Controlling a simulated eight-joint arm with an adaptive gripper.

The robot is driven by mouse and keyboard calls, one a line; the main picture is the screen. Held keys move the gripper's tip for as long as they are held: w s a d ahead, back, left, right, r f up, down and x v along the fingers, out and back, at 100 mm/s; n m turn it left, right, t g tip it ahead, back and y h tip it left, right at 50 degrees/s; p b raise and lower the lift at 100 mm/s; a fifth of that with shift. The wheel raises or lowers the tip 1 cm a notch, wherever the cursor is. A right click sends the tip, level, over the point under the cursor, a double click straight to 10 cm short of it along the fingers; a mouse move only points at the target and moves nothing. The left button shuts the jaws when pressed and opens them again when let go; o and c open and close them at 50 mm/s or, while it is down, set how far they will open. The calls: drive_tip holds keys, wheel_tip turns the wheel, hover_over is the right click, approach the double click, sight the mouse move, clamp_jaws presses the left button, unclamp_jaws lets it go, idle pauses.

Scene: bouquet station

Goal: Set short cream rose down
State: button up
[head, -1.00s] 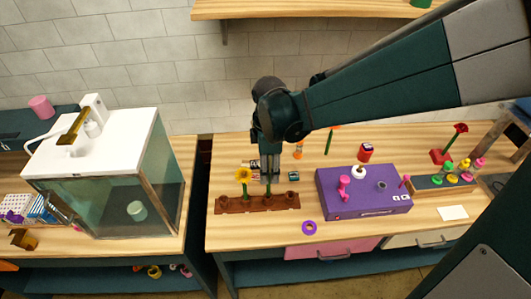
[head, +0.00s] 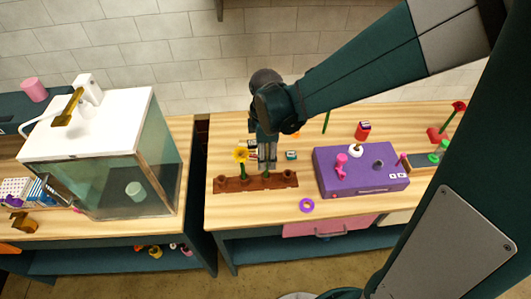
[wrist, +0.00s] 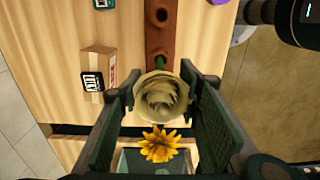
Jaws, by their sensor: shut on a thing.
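The short cream rose (wrist: 163,97) is in the wrist view, its pale bloom between the two fingers. My gripper (head: 266,167) is shut on it over the brown wooden flower rack (head: 290,181). In the head view the gripper hides the bloom, and a bit of green stem shows below the fingertips at the rack. The rack also shows in the wrist view (wrist: 161,42), with an empty hole beyond the rose. I cannot tell how deep the stem sits in a hole. A yellow flower (head: 241,155) stands upright in the rack's left part, close beside my gripper.
A purple box (head: 360,180) stands to the right of the rack, and a purple ring (head: 307,205) lies in front. A small cardboard box (wrist: 97,66) lies behind the rack. A glass tank (head: 120,190) stands on the left bench, across a gap.

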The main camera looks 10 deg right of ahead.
drive_tip(key=shift+f, duration=0.3)
drive_tip(key=o, duration=0.8)
drive_tip(key=shift+o, duration=0.2)
drive_tip(key=shift+r, duration=0.25)
drive_tip(key=shift+r, duration=5.95)
drive_tip(key=shift+d, duration=0.1)
